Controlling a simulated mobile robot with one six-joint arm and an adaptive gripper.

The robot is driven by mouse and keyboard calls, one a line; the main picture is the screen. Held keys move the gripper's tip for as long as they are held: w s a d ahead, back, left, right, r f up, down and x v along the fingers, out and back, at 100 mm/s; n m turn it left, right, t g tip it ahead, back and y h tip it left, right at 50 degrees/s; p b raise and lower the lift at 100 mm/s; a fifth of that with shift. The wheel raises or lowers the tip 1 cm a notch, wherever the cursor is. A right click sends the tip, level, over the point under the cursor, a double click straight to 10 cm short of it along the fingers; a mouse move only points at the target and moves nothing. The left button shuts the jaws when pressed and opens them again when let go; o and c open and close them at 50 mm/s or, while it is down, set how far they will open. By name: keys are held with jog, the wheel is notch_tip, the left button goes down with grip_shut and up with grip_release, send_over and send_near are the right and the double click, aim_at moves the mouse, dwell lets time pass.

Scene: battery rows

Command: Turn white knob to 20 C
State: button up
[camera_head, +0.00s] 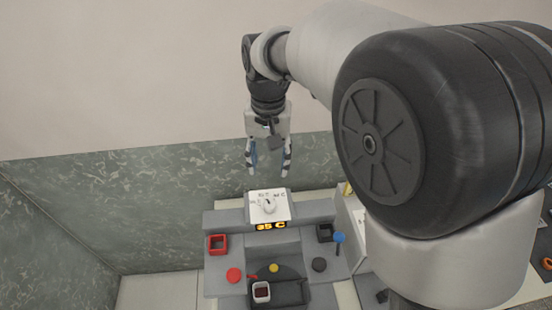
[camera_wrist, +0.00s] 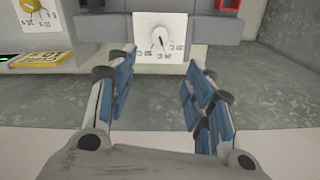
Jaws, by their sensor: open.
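The white knob (camera_head: 268,205) sits on a white dial plate (camera_head: 283,212) with temperature marks around it, on top of a grey station. An orange display (camera_head: 271,226) below it appears to read 35 C. In the wrist view the knob (camera_wrist: 158,40) shows a dark pointer line slanting down and slightly right; the marks are too small to read surely. My gripper (camera_head: 269,171) is open and empty, pointing down above and behind the dial plate. In the wrist view its blue-padded fingers (camera_wrist: 159,68) stand either side of the plate's lower edge, apart from the knob.
The station also holds a red square holder (camera_head: 218,244), a red round piece (camera_head: 234,275), a yellow button (camera_head: 274,268), a black round piece (camera_head: 320,265), a blue knob (camera_head: 339,238) and a white cup (camera_head: 261,292). A patterned green-grey wall stands behind. A second dial (camera_wrist: 33,7) shows at upper left in the wrist view.

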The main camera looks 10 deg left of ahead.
aim_at(269, 204)
notch_tip(269, 204, down, 17)
jog(key=shift+s+r+b, duration=0.1)
jog(key=shift+r+b, duration=0.05)
jog(key=shift+b, duration=1.05)
jog(key=c, duration=1.1)
